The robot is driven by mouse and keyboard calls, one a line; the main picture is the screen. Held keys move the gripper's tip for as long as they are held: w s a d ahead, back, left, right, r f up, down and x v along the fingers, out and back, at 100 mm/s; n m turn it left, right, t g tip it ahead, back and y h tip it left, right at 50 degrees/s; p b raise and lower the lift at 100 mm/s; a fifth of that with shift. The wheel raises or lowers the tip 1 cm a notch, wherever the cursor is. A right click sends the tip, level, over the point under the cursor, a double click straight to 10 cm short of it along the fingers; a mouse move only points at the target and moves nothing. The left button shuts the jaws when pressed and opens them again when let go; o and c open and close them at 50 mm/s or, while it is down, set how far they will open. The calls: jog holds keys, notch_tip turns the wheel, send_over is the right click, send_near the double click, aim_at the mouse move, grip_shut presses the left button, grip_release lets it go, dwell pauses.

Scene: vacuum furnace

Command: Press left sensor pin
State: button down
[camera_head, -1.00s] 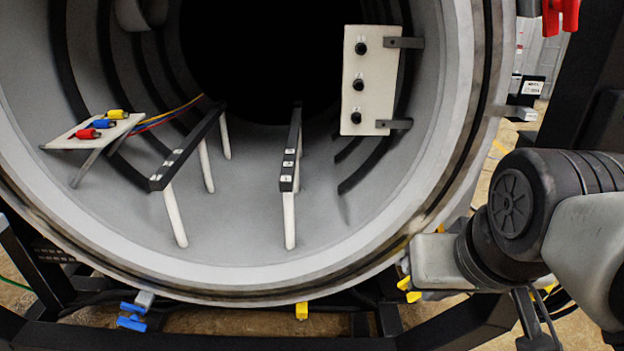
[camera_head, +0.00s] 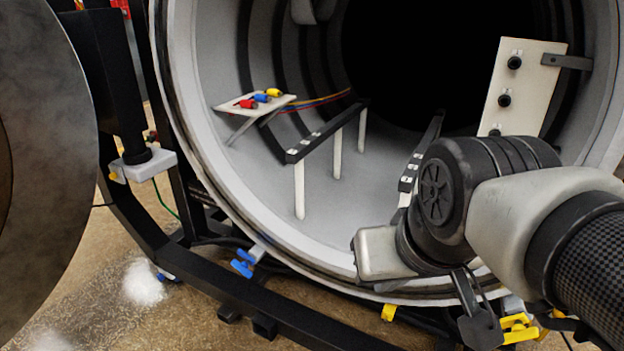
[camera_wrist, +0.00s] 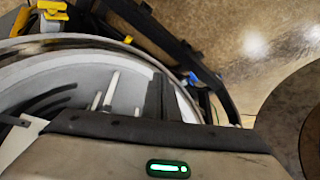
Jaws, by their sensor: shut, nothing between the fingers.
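No part in these views is clearly marked as the left sensor pin, so I cannot tell which one it is. At the left of the furnace opening, a pale block (camera_head: 150,164) with a dark cylindrical part above it sits on the black frame. My gripper's dark fingers (camera_wrist: 163,98) show in the wrist view, shut and empty, in front of the furnace opening. The gripper housing with a green light fills the bottom of that view.
The furnace rim (camera_head: 188,130) surrounds two black rails on white legs. A small tray (camera_head: 228,107) holds red, blue and yellow connectors. A white panel (camera_head: 530,75) with black knobs is at right. A large round door (camera_head: 40,180) stands at far left. Floor shows between door and frame.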

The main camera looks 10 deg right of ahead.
jog(key=w+d+f+n+g+h+b, duration=0.1)
jog(key=w+d+f+n, duration=0.35)
jog(key=w, duration=0.25)
jog(key=w+d+f+n+h, duration=0.2)
jog(key=w+d+f+n, duration=0.3)
jog(key=w, duration=0.3)
jog(key=w+d+f+n+g+h+b, duration=0.1)
jog(key=w+d+f+n, duration=0.2)
jog(key=w+f+n, duration=0.3)
jog(key=w+d+f+n+b, duration=0.1)
jog(key=w+f+n, duration=0.2)
jog(key=f, duration=0.6)
jog(key=w+d+f+n, duration=0.2)
jog(key=w+f+n, duration=0.2)
jog(key=f, duration=0.4)
notch_tip(320, 180, down, 19)
jog(key=s+a+n+g+y, duration=0.1)
jog(key=n+y, duration=0.1)
jog(key=n, duration=0.4)
jog(key=shift+a+r+n+b, duration=0.2)
jog(key=shift+a+n+b, duration=0.15)
